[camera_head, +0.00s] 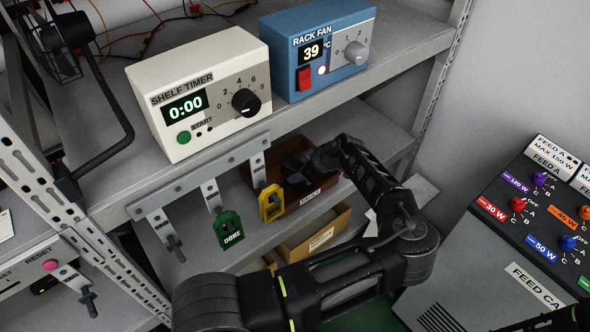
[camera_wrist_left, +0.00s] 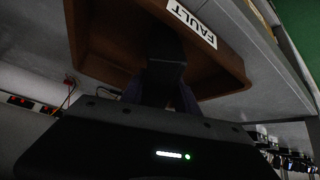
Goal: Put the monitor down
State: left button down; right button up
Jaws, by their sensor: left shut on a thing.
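My left gripper (camera_head: 300,167) reaches from the right into a brown tray (camera_head: 288,206) on the lower shelf of the rack. It is shut on a dark thing, which I take to be the monitor; its shape is mostly hidden by the gripper and the dim light. In the left wrist view the brown tray (camera_wrist_left: 218,75) with a FAULT label fills the upper part, and the dark fingers (camera_wrist_left: 165,78) point into it. I cannot tell whether the monitor touches the tray floor. My right gripper is not in view.
A cream shelf timer (camera_head: 205,90) reading 0:00 and a blue rack fan box (camera_head: 318,55) stand on the shelf above. A green DONE tag (camera_head: 228,230) and a yellow tag (camera_head: 271,203) hang from a rail. A cardboard box (camera_head: 318,238) sits in front; a feed panel (camera_head: 535,215) stands right.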

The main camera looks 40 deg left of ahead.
pick_arm(q)
jog(key=shift+a+r+h+p, duration=0.8)
jog(key=shift+h+p, duration=0.05)
jog(key=shift+h, duration=0.35)
jog(key=shift+f, duration=0.55)
jog(key=shift+w+d+f, duration=0.1)
jog(key=shift+f, duration=0.45)
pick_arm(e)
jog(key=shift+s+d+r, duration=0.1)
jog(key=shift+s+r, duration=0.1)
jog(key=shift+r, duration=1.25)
pick_arm(q)
jog(key=c, duration=0.9)
grip_release()
jog(key=shift+r, duration=0.1)
